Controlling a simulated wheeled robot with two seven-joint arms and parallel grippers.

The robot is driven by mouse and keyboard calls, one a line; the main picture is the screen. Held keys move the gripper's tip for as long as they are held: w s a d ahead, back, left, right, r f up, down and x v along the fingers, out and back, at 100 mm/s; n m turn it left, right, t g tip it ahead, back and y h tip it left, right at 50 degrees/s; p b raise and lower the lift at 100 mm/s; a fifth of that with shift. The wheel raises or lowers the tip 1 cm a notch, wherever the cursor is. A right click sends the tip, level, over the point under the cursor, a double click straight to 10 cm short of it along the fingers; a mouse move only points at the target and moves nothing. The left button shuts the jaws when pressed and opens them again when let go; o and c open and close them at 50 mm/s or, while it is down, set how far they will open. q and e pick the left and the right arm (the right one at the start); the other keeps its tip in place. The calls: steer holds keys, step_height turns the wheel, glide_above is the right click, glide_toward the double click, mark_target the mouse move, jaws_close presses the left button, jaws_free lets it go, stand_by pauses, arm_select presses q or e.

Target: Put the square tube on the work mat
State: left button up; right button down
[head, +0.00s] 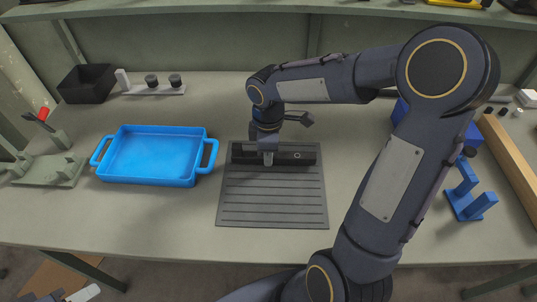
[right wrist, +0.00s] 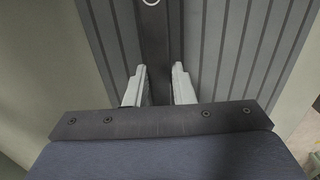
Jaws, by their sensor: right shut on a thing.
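The square tube (head: 300,157) is a dark grey bar along the back edge of the dark, ribbed work mat (head: 272,205). It lies crosswise and looks to be on or just above the mat; I cannot tell if it touches. My right gripper (head: 268,159) points down, shut on the tube near its middle. In the right wrist view the tube (right wrist: 155,60) runs between the two pale fingers (right wrist: 158,80), over the ribbed mat (right wrist: 215,40). My left gripper seems to show at the bottom left (head: 70,294), mostly cut off by the frame edge.
A blue tray (head: 152,183) with handles stands left of the mat. A black bin (head: 87,84), a strip with dark knobs (head: 153,90) and a grey-green fixture (head: 52,170) are farther left. A blue stand (head: 467,204) and a long wooden bar (head: 512,160) are at right.

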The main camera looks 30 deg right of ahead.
steer(key=shift+f, duration=0.4)
steer(key=shift+f, duration=0.2)
steer(key=c, duration=1.2)
jaws_free()
steer(key=shift+c, duration=0.2)
